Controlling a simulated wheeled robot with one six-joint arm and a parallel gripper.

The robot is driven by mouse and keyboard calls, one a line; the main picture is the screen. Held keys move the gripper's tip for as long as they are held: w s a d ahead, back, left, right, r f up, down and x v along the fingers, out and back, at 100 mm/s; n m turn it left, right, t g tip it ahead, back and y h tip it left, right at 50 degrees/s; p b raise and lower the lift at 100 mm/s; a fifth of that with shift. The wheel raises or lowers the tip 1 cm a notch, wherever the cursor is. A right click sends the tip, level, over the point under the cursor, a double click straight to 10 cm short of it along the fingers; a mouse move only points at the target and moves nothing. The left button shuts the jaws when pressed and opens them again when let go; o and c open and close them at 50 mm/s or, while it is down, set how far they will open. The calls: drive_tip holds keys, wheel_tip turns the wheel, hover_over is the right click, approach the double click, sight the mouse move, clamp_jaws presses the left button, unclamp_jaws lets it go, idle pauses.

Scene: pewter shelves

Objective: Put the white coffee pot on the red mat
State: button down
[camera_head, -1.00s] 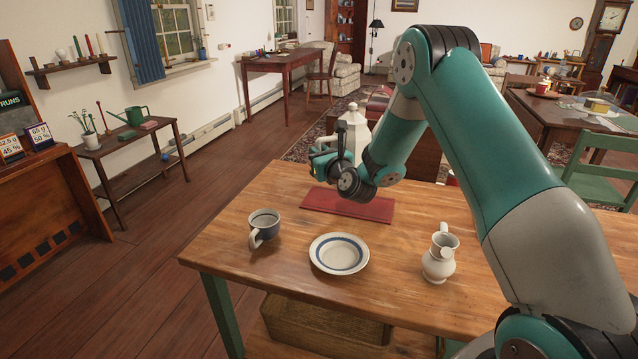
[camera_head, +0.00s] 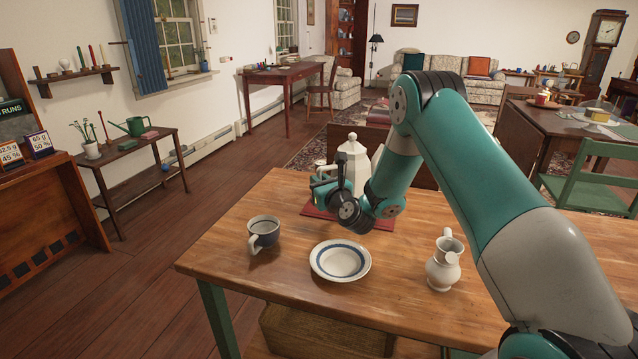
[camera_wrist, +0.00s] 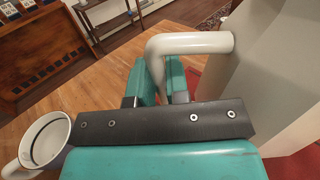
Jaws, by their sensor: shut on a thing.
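The white coffee pot (camera_head: 353,158) stands upright at the far side of the wooden table, at or just above the red mat (camera_head: 319,212). My gripper (camera_head: 327,183) is shut on the pot's handle, which shows between the fingers in the wrist view (camera_wrist: 190,43). The pot's pale body (camera_wrist: 268,75) fills the right of that view, with the red mat (camera_wrist: 297,166) below it. My gripper and wrist hide the pot's base in the head view, so I cannot tell whether it touches the mat.
On the wooden table (camera_head: 300,292) a blue-and-white mug (camera_head: 264,232) stands at left, a blue-rimmed plate (camera_head: 340,260) lies nearer, and a white jug (camera_head: 443,262) stands at right. The mug also shows in the wrist view (camera_wrist: 42,140).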

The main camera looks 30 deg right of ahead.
drive_tip(key=c, duration=1.1)
unclamp_jaws()
drive_tip(key=s+b, duration=1.1)
drive_tip(key=b, duration=0.2)
drive_tip(key=s+a+r+n+g+y, duration=0.1)
drive_tip(key=s+a+n+g+y, duration=0.35)
drive_tip(key=a+n, duration=0.55)
drive_tip(key=s+a+r+n+g+y, duration=0.1)
drive_tip(key=s+a+n+g+y, duration=0.3)
drive_tip(key=a+n, duration=0.55)
drive_tip(key=s+a+f+n+g+h, duration=0.1)
drive_tip(key=s+n+g+h, duration=0.3)
drive_tip(key=s+n, duration=1.9)
drive_tip(key=s+f+g, duration=0.1)
drive_tip(key=g, duration=0.4)
drive_tip(key=shift+s+f+b, duration=0.2)
drive_tip(key=shift+b, duration=0.15)
